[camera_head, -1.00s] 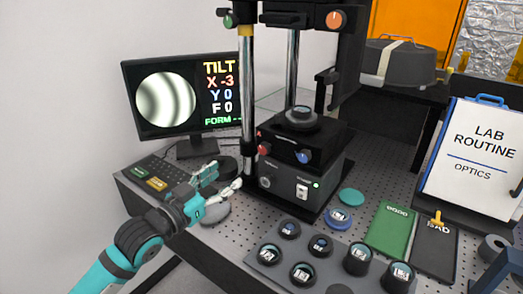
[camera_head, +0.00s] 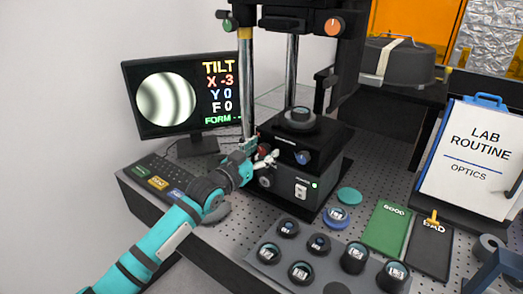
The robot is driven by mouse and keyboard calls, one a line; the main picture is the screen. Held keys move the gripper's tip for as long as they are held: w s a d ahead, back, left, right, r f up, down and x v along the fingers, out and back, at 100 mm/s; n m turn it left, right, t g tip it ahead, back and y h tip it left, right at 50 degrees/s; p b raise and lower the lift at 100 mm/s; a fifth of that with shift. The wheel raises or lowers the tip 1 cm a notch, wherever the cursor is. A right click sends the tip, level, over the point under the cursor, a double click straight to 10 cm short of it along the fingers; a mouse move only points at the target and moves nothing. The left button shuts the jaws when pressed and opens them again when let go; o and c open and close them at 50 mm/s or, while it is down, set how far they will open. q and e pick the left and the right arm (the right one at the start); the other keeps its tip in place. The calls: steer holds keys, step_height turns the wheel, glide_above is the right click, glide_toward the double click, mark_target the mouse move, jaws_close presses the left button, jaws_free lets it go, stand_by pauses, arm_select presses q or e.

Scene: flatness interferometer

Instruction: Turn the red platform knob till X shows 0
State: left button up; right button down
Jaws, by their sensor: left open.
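The red platform knob (camera_head: 263,149) is on the left of the front face of the black platform, partly hidden by my left gripper. My left gripper (camera_head: 266,157) is open, with its fingertips close to the knob. I cannot tell whether they touch it. The monitor (camera_head: 184,97) reads TILT, X -3, Y 0, F 0 and FORM --, beside a round picture of curved light and dark fringes. The blue knob (camera_head: 303,157) is on the right of the same platform. At the lower right, part of my right arm (camera_head: 497,270) shows, but its gripper does not.
A dark round part (camera_head: 300,119) sits on the platform. The grey base box (camera_head: 301,187) below has a switch and a green light. A keyboard (camera_head: 155,171) lies at left. A tray (camera_head: 262,263) of round optics and the green GOOD mat (camera_head: 388,230) lie in front.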

arm_select(q)
steer(key=c, duration=1.2)
steer(key=shift+o, duration=0.2)
steer(key=m, duration=0.3)
steer(key=shift+b, duration=0.3)
steer(key=shift+m, duration=2)
steer(key=o, duration=1.2)
steer(key=shift+c, duration=0.2)
